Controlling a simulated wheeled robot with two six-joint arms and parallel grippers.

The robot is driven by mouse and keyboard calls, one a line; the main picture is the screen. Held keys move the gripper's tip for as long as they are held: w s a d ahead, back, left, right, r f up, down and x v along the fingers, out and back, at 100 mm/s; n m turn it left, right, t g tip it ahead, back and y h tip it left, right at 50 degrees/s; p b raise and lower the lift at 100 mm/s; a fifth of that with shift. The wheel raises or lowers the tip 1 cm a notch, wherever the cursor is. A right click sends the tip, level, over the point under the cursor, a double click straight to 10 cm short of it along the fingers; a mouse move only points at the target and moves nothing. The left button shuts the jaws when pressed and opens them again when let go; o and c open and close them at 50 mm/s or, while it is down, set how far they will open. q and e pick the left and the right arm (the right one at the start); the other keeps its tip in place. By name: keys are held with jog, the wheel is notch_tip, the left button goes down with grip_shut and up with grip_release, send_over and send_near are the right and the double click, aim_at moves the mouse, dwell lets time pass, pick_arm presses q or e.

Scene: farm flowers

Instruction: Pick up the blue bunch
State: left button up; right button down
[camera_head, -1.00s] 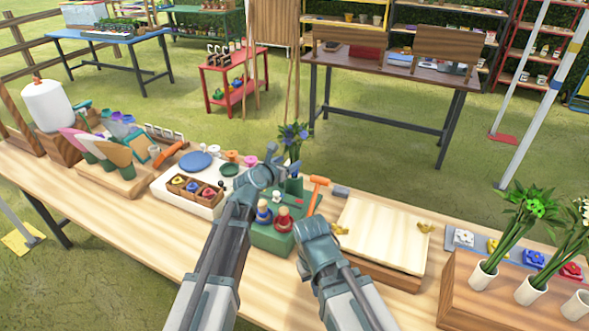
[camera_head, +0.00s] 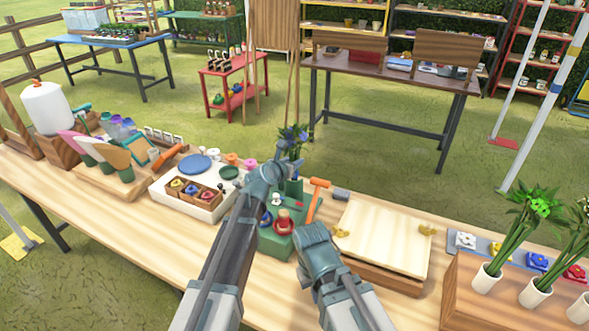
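The blue bunch (camera_head: 295,137), blue flowers with green leaves, stands upright at the far side of the wooden table, above the green tray (camera_head: 272,240). My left gripper (camera_head: 283,162) is right beside it, at its left and near side. One fingertip points up next to the leaves. The gripper hides part of the stems, and I cannot tell whether its fingers are apart or closed on them. My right gripper (camera_head: 314,236) is lower, near the right side of the green tray. It is seen from behind, so its fingers are hidden.
An orange-handled hammer (camera_head: 316,198) and a pale wooden board (camera_head: 382,236) lie right of the tray. A white tray (camera_head: 192,203) with a small wooden box is left. A wooden stand (camera_head: 502,302) with white flower vases is at the right end.

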pick_arm(q)
grip_shut()
jog(key=shift+r, duration=0.1)
